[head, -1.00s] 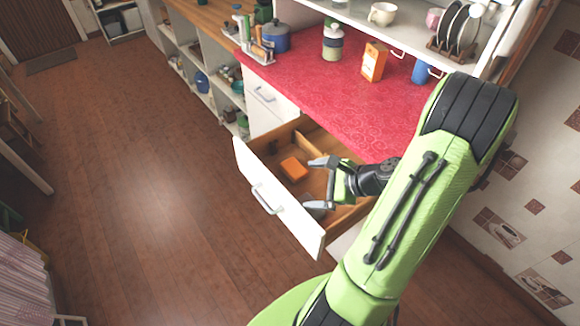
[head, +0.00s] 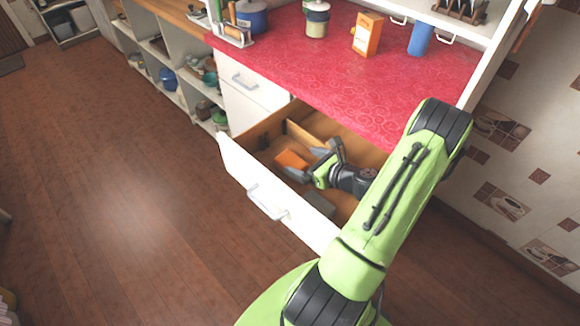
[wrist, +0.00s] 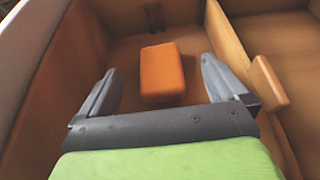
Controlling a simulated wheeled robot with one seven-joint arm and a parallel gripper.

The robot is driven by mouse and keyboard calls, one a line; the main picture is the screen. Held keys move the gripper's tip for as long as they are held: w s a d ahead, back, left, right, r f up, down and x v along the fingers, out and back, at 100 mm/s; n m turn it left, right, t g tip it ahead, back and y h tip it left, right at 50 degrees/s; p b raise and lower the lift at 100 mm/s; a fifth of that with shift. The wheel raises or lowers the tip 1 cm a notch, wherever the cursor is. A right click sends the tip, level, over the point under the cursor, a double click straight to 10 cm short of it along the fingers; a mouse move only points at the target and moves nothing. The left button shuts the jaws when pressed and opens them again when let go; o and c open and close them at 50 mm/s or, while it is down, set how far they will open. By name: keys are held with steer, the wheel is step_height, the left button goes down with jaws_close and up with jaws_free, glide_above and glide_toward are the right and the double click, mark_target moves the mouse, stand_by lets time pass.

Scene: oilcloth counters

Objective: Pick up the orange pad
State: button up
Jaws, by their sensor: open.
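The orange pad (head: 291,159) lies on the floor of the open wooden drawer (head: 232,154), in its left part. In the wrist view the pad (wrist: 162,73) is a small orange block lying flat, ahead of the fingers and between their lines. My gripper (head: 309,166) is inside the drawer's opening, just right of the pad in the head view. Its two fingers are spread wide in the wrist view (wrist: 160,88), with nothing between them at the base. I see no contact with the pad.
A wooden divider (head: 305,136) stands in the drawer beside the pad. A grey item (head: 319,205) lies near the drawer's front right. The red counter (head: 300,75) overhangs the drawer's back and holds an orange box (head: 367,34) and a blue cup (head: 420,39).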

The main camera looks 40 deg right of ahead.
mark_target(285, 156)
steer(key=x, duration=0.2)
steer(key=shift+w+f, duration=0.25)
steer(key=b+x, duration=0.1)
steer(key=x, duration=0.4)
steer(key=shift+w+a+f+b, duration=0.15)
steer(key=shift+f+b, duration=0.1)
steer(key=shift+b, duration=0.15)
steer(key=c, duration=1)
